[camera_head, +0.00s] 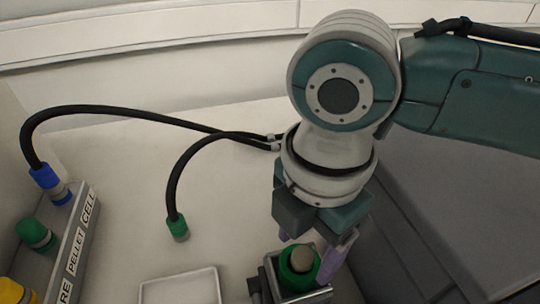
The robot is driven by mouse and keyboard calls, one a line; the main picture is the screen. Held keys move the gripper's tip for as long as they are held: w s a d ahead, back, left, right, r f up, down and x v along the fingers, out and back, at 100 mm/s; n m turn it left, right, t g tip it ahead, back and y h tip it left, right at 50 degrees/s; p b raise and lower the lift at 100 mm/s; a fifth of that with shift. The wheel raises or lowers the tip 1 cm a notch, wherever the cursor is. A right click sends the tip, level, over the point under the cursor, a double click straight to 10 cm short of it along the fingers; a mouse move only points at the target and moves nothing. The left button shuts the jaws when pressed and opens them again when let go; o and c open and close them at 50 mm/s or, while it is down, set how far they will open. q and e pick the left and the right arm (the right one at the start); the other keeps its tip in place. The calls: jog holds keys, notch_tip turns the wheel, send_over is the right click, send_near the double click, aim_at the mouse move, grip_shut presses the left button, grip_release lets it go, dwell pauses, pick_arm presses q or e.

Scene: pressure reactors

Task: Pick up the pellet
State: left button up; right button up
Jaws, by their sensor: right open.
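A rounded grey-brown piece, which looks like the pellet (302,258), sits in a green ring-shaped holder (288,276) inside a dark square metal block at the bottom of the view. My right gripper (310,248) points down right above it. Its lilac fingers are apart, one at the right side of the green holder and one behind it to the left. I cannot tell whether the fingers touch the holder or the pellet. My left gripper is not in view.
A grey rack (72,250) with labels including "PELLET" and "CELL" stands at the left, with blue, green and yellow fittings. Two black hoses arch over the white table, one ending in a green connector (179,229). A white tray (180,287) lies at the bottom.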

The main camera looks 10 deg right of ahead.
jog(key=shift+f, duration=0.45)
jog(key=shift+c, duration=0.2)
grip_shut()
